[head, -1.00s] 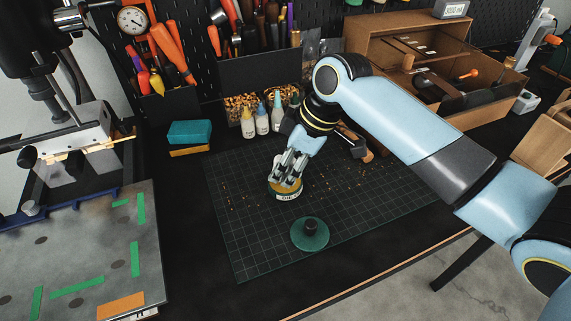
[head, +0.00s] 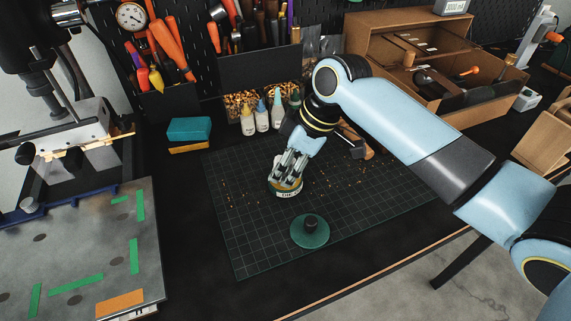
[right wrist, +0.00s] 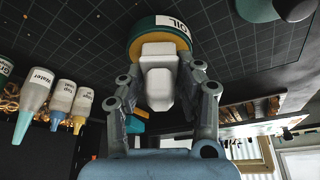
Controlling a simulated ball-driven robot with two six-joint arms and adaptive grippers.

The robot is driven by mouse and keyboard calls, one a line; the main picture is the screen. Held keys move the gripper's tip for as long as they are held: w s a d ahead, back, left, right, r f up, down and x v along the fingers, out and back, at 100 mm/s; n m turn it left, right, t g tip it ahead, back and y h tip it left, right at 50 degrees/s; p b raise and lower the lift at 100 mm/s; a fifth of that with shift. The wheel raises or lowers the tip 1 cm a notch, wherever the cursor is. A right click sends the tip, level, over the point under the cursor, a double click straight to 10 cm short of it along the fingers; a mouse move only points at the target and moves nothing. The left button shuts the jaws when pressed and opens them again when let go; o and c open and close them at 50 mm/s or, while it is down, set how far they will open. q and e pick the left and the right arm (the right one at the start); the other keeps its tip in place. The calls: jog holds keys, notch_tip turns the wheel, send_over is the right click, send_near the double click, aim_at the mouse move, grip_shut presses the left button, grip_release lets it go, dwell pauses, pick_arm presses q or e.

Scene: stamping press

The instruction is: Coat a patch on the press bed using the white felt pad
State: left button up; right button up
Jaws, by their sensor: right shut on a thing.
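My right gripper (head: 288,172) is shut on the white felt pad (right wrist: 160,75), which shows between its fingers in the right wrist view. It points down at a round tin (head: 289,194) labelled OIL on the cutting mat; the tin also shows in the right wrist view (right wrist: 145,28), with a yellowish inside. The pad's far end is at the tin's opening; whether it touches the contents is hidden. A green lid (head: 310,238) with a dark knob lies on the mat in front. The grey press bed (head: 85,250) is at the left, with green tape strips. My left gripper is not in view.
The press ram (head: 75,130) stands over the bed's back. An orange strip (head: 120,303) lies at the bed's front edge. Several dropper bottles (head: 262,116) and a teal block (head: 188,129) stand behind the cutting mat (head: 240,245). A wooden organizer (head: 440,70) is at the back right.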

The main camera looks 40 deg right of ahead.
aim_at(280, 157)
jog(key=shift+p, duration=0.35)
dwell(1.2)
notch_tip(280, 157, up, 5)
jog(key=p, duration=0.5)
jog(key=shift+f, duration=0.1)
jog(key=shift+r+p, duration=1.15)
jog(key=shift+f, duration=0.1)
